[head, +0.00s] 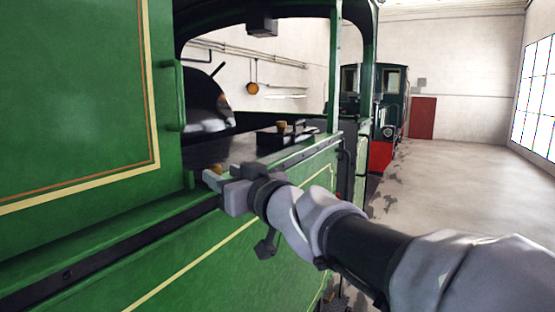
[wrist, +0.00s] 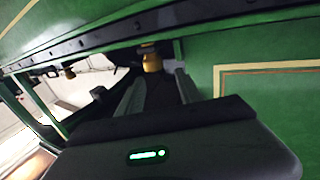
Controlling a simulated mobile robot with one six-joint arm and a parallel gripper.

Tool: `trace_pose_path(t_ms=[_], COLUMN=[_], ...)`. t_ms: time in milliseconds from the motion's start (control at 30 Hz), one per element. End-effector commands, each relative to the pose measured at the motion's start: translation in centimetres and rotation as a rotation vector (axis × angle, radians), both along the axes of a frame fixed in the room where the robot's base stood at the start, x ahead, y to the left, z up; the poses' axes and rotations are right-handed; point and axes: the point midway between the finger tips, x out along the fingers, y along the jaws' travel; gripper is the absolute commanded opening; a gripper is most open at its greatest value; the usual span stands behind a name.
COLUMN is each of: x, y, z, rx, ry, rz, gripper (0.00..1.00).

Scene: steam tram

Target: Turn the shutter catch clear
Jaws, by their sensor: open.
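My gripper (head: 212,178) is at the lower edge of the green tram's side opening, its jaws apart. In the wrist view my gripper (wrist: 162,76) shows two grey fingers with a gap between them. A small brass-coloured knob (wrist: 152,62) appears just beyond the fingertips, roughly in line with the gap; I see no contact. What looks like the same knob (head: 216,168) shows in the head view, partly hidden by the gripper. It may be the shutter catch, but I cannot tell for sure. Nothing is held.
The green tram side (head: 90,100) fills the left, with an upright handrail (head: 170,95) by the opening. A green post (head: 334,70) stands at the opening's far side. A dark box (head: 285,135) with a knob lies inside. Open floor (head: 450,190) is at the right.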

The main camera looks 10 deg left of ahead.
Motion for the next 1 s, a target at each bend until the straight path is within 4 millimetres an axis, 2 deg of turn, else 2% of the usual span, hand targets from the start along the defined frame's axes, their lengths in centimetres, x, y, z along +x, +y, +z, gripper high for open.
trace_pose_path(t_ms=[200, 400, 600, 867, 1000], x=[3.7, 6.1, 7.2, 7.2, 7.2], y=[3.7, 6.0, 7.0, 7.1, 7.1], z=[0.1, 0.2, 0.1, 0.0, 0.0], rx=[0.001, 0.000, 0.000, 0.001, 0.001], ry=[0.002, 0.001, 0.001, 0.001, 0.001], rz=[-0.001, -0.002, -0.003, -0.004, -0.004], gripper=[0.42, 0.42, 0.42, 0.42, 0.15])
